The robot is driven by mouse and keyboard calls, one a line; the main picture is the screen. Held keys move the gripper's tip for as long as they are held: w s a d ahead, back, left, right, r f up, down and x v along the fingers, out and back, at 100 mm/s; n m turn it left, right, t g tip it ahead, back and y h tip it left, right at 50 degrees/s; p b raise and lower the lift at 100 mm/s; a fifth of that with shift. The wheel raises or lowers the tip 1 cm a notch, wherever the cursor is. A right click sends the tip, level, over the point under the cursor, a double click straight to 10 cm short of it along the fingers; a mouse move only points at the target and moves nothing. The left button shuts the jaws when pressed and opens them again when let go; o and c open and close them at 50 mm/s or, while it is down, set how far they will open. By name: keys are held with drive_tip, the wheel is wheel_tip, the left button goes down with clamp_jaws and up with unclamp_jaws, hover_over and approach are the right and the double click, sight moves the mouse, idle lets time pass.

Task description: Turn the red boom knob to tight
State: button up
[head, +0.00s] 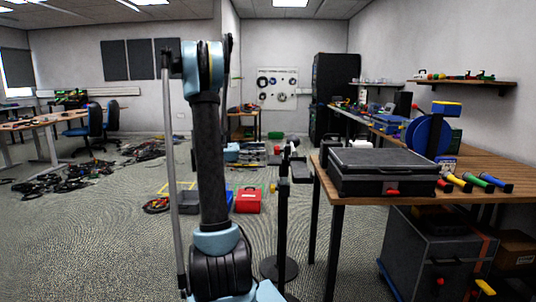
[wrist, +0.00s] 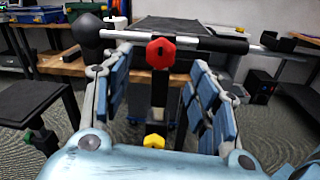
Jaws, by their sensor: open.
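The red boom knob (wrist: 160,53) is a faceted red knob near the middle of the wrist view. It sits on a black clamp on a light metal boom (wrist: 220,41) that runs across the view. A dark round end (wrist: 87,30) is at the boom's left. My gripper (wrist: 159,62) is open, with one blue-padded finger on each side of the knob in the picture. I cannot tell whether either finger touches it. A yellow knob (wrist: 154,142) is lower on the same black upright, partly hidden by my gripper's body. A dark stand (head: 282,215) shows in the head view.
A wooden workbench (head: 480,179) with a black case (head: 383,180) stands right of the stand. A small black platform (wrist: 28,100) is at the left in the wrist view. Cables (head: 70,178) and a red box (head: 248,200) lie on the floor.

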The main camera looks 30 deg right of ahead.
drive_tip(key=v, duration=0.5)
drive_tip(key=shift+s, duration=0.1)
idle(0.4)
drive_tip(key=s+a+f+m+t+y, duration=0.25)
drive_tip(key=s+a+y, duration=0.2)
drive_tip(key=s, duration=0.25)
drive_tip(key=s+a+f+m+t+y, duration=0.1)
drive_tip(key=s+a+f+t+y, duration=0.3)
drive_tip(key=s, duration=0.3)
drive_tip(key=s+a+f+m+t+y, duration=0.1)
drive_tip(key=s+a+f+m+y, duration=0.1)
drive_tip(key=s+a+f, duration=0.2)
drive_tip(key=s+a+f+m+t+y, duration=0.1)
drive_tip(key=s+a+f+m+y, duration=0.1)
drive_tip(key=a, duration=0.8)
drive_tip(key=s+a+f+m+t+y, duration=0.1)
drive_tip(key=s+a+f+m+y, duration=0.2)
drive_tip(key=s+a+f, duration=0.3)
drive_tip(key=shift+s+a+f+y, duration=0.15)
drive_tip(key=shift+s+a+y, duration=0.2)
drive_tip(key=shift+s+a, duration=0.6)
